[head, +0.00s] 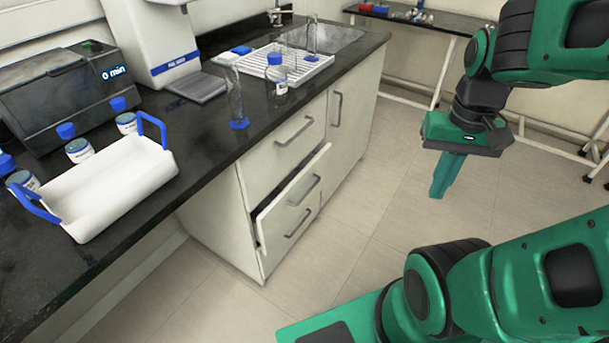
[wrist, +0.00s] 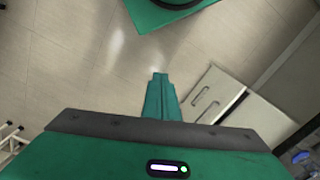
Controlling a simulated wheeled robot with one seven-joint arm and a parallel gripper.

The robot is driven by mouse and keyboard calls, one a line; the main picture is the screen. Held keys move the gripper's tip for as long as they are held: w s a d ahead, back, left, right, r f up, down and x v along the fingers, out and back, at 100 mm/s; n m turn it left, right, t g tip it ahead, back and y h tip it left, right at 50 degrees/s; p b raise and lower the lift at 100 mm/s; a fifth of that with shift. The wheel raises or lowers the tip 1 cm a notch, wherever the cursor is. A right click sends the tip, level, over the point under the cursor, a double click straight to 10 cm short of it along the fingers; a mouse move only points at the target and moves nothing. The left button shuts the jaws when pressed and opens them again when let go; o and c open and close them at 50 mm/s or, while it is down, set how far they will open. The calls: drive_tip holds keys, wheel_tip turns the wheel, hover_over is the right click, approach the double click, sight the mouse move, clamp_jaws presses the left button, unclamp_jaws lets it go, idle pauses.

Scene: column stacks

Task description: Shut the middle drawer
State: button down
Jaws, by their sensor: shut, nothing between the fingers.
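The middle drawer (head: 293,203) of the white cabinet under the black counter stands partly open. Its front sticks out past the drawers above and below, and it has a grey bar handle (head: 304,190). My gripper (head: 440,190) is shut and empty, pointing down over the floor to the right of the drawer and clear of it. In the wrist view the shut fingers (wrist: 160,80) show over the floor, with the cabinet fronts and a handle (wrist: 207,112) to their right. Which drawer that handle belongs to is hard to tell there.
The black counter (head: 225,117) holds a white tray with blue handles (head: 110,195), several blue-capped jars, a glass cylinder and a drying rack (head: 290,68) near the sink. A cupboard door (head: 345,110) is shut right of the drawers. The tiled floor (head: 370,235) before the drawers is clear.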

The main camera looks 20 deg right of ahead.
drive_tip(key=shift+s, duration=0.1)
drive_tip(key=w+d+f+t+h, duration=0.15)
drive_tip(key=w+f, duration=0.35)
drive_tip(key=w, duration=0.8)
drive_tip(key=m+t, duration=0.3)
drive_tip(key=t, duration=0.3)
approach(308, 176)
drive_tip(key=s+d+r, duration=0.3)
drive_tip(key=s+r, duration=0.2)
drive_tip(key=s, duration=0.2)
drive_tip(key=shift+y, duration=0.45)
drive_tip(key=x, duration=0.4)
drive_tip(key=w+a+x, duration=0.1)
drive_tip(key=x, duration=0.3)
drive_tip(key=r+x, duration=0.1)
drive_tip(key=x, duration=0.3)
drive_tip(key=shift+w+a+f, duration=0.1)
drive_tip(key=shift+w+a, duration=0.1)
drive_tip(key=shift+a, duration=0.2)
drive_tip(key=shift+w+a, duration=0.35)
drive_tip(key=shift+w, duration=0.2)
